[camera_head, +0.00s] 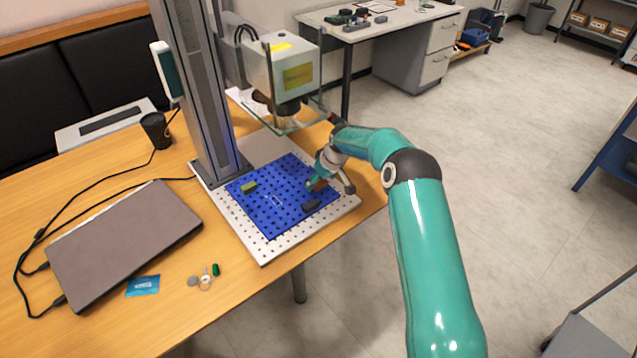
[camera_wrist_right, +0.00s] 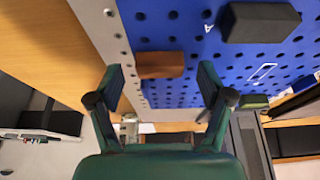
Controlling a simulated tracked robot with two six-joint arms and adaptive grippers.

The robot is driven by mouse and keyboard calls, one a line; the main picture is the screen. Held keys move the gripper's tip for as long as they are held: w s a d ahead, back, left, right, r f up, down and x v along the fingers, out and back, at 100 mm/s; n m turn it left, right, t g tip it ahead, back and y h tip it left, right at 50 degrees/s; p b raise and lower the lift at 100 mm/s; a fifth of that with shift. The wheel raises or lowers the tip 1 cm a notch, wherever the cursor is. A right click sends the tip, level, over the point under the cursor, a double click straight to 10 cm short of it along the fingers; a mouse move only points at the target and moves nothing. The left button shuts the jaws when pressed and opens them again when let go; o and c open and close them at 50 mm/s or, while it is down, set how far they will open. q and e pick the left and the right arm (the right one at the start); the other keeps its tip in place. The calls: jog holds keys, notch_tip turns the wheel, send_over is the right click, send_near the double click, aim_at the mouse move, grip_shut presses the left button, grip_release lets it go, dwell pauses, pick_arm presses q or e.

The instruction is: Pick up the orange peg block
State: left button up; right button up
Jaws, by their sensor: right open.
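The orange peg block (camera_wrist_right: 160,65) lies on the blue perforated plate (camera_wrist_right: 185,100) near its edge. In the head view the orange peg block (camera_head: 317,186) is partly hidden by my gripper. My right gripper (camera_head: 330,184) is low over the right side of the blue plate (camera_head: 262,210). In the right wrist view my right gripper (camera_wrist_right: 159,72) is open, and the block appears between its fingertips with a gap on each side. I cannot tell whether the tips are level with the block. My left gripper is not in view.
A dark block (camera_head: 311,206) lies close to my right gripper and also shows in the wrist view (camera_wrist_right: 259,22). A green block (camera_head: 248,187) is on the plate's left. The laser head (camera_head: 283,68) with a clear guard hangs above. A laptop (camera_head: 122,242) lies left.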

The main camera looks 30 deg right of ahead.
jog(key=shift+w+f, duration=0.15)
jog(key=shift+f, duration=0.2)
jog(key=shift+c, duration=0.3)
jog(key=c, duration=0.9)
jog(key=shift+r, duration=0.1)
jog(key=shift+r+b, duration=0.3)
jog(key=shift+r, duration=0.15)
notch_tip(320, 180, up, 2)
jog(key=shift+r+b, duration=0.15)
jog(key=shift+b, duration=0.3)
jog(key=s+b, duration=0.1)
jog(key=s, duration=0.5)
jog(key=s+d+b, duration=0.1)
jog(key=s+b, duration=0.1)
jog(key=s, duration=0.4)
jog(key=s+b, duration=0.1)
jog(key=s, duration=0.5)
jog(key=shift+d+r, duration=0.1)
jog(key=shift+d, duration=0.2)
